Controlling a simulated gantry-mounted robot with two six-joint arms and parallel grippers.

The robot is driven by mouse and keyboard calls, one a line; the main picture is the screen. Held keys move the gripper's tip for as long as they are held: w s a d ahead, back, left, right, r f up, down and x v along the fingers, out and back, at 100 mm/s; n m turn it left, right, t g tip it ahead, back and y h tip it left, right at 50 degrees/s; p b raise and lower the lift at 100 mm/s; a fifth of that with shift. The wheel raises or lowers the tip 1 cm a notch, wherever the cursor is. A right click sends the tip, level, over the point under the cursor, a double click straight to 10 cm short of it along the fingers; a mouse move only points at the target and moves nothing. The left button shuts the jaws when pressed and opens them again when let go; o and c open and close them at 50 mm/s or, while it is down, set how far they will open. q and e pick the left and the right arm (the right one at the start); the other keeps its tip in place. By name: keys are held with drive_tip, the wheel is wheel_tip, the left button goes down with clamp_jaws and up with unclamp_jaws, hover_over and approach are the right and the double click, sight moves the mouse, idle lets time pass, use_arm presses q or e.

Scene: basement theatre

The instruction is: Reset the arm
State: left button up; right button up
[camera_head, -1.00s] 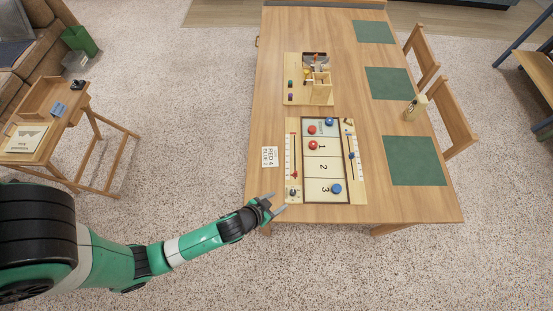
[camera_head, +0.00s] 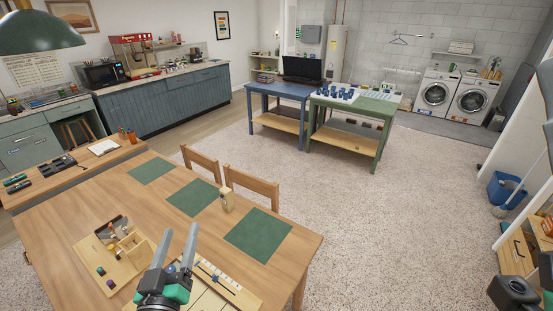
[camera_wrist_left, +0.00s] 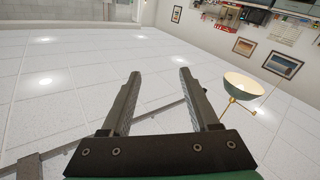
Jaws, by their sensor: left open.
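My left gripper (camera_head: 180,231) is in the lower left of the head view, raised upright with its two fingers apart and nothing between them. It stands in front of the table (camera_head: 75,226) and hides part of the board game (camera_head: 226,287). The left wrist view shows the same open, empty fingers (camera_wrist_left: 160,75) pointing up against the white tiled ceiling (camera_wrist_left: 60,75).
A wooden tray (camera_head: 90,252) with small pieces sits near the gripper. Open carpet (camera_head: 400,220) lies to the right. A green lamp (camera_head: 38,33) hangs upper left.

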use_arm(q)
wheel_tip(320, 180, up, 16)
drive_tip(key=s+t, duration=0.2)
drive_tip(key=t, duration=0.2)
drive_tip(key=s+d+r+m+t+h, duration=0.1)
drive_tip(key=s+r+m+t+h, duration=0.1)
drive_tip(key=s+r, duration=0.4)
drive_tip(key=s+d+r+m+t+h, duration=0.2)
drive_tip(key=s+r, duration=0.4)
drive_tip(key=r, duration=0.5)
drive_tip(key=shift+s+r+m+t, duration=0.25)
drive_tip(key=shift+r+m+t, duration=0.1)
drive_tip(key=shift+m+t, duration=0.2)
drive_tip(key=shift+d, duration=0.1)
wheel_tip(320, 180, down, 26)
drive_tip(key=b, duration=2.6)
